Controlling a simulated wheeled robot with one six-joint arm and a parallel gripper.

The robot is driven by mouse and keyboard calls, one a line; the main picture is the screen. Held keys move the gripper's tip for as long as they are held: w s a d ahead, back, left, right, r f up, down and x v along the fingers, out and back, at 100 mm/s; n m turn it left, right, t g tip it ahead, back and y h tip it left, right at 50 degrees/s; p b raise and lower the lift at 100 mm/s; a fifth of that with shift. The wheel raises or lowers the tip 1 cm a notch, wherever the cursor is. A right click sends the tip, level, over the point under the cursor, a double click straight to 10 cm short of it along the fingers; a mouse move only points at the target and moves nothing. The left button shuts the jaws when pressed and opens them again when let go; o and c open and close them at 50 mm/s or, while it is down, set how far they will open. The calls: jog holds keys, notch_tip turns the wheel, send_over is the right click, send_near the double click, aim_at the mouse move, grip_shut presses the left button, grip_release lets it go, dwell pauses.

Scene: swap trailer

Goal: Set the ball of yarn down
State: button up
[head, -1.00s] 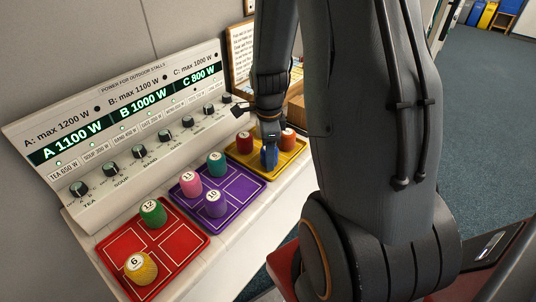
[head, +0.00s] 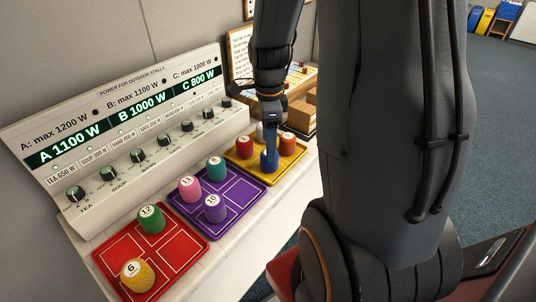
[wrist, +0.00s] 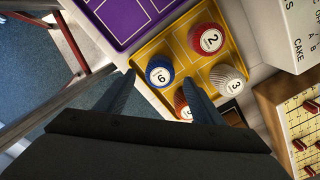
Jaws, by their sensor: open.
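A blue ball of yarn (head: 269,163) with a white number label stands on the yellow tray (head: 241,169), in its near part. It also shows in the wrist view (wrist: 159,77), label up, between the tips of my two fingers. My gripper (head: 270,146) points down right over the blue ball. Its fingers are open in the wrist view, one to each side of the ball, with a gap visible around it. The same tray holds a red ball (head: 245,147), an orange-red ball (head: 288,144) and a white ball (wrist: 225,77).
The purple tray (head: 233,208) holds pink, teal and purple pieces. The red tray (head: 112,250) holds a green and a yellow one. A sloped power panel (head: 130,130) with knobs stands behind the trays. Cardboard boxes (head: 300,112) stand beyond the yellow tray.

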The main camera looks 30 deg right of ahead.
notch_tip(320, 180, up, 5)
jog(key=shift+f+b, duration=0.2)
jog(key=shift+b, duration=0.15)
jog(key=shift+r, duration=0.2)
jog(key=shift+a+n, duration=0.25)
jog(key=shift+n, duration=0.15)
jog(key=s+a+f+n, duration=0.1)
jog(key=s+a+n, duration=0.1)
jog(key=a+n, duration=0.2)
jog(key=s+a+f+n, duration=0.1)
jog(key=s+a+n, duration=0.2)
jog(key=n, duration=0.7)
jog(key=s+a+n+t, duration=0.1)
jog(key=s+a+n, duration=0.1)
jog(key=a+n, duration=0.3)
jog(key=n, duration=0.3)
jog(key=shift+s+a+f, duration=0.3)
jog(key=shift+f, duration=0.1)
